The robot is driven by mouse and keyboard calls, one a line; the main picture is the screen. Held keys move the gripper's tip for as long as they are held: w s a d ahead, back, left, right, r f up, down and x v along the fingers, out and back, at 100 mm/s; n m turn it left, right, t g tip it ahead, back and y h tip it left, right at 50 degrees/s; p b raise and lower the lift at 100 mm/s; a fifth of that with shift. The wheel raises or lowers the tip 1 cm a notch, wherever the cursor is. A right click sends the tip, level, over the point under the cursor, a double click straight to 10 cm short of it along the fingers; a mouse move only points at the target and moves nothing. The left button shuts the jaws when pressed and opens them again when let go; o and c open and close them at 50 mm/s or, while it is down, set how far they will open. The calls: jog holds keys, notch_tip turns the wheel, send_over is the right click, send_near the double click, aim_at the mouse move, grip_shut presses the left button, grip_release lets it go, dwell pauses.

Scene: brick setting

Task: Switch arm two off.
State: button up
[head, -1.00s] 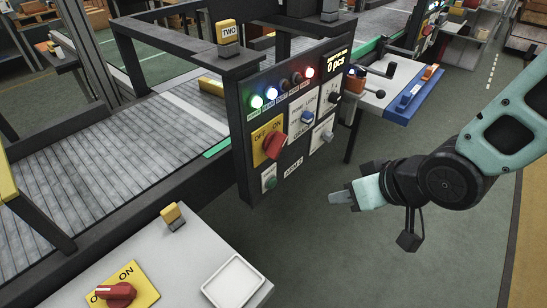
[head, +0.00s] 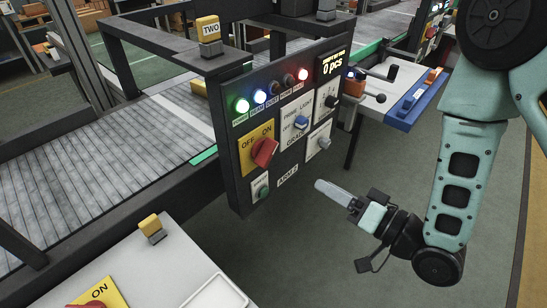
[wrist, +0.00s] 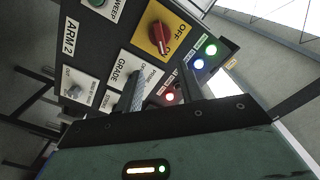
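The arm 2 panel (head: 232,150) stands upright left of my gripper. Its red rotary knob (head: 264,152) sits on a yellow OFF/ON plate (head: 246,160), with the handle leaning toward the ON side. The knob also shows in the wrist view (wrist: 160,36), upper middle, with OFF to its right and ON partly covered. My gripper (head: 328,189) is in front of the panel, to the right of and below the knob, touching nothing. In the wrist view its two fingers (wrist: 160,90) are apart with nothing between them.
Green (head: 242,105), blue-white (head: 260,96) and red (head: 302,74) lamps are lit above the knob. A blue GRADE knob (head: 301,122) and a green button (head: 263,191) are close by. A second yellow switch plate (head: 104,293) is on the grey desk at lower left.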

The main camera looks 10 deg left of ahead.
aim_at(272, 155)
jog(key=b+x, duration=0.7)
jog(key=x, duration=0.8)
jog(key=shift+w+a+b, duration=0.15)
jog(key=shift+b, duration=0.25)
grip_shut()
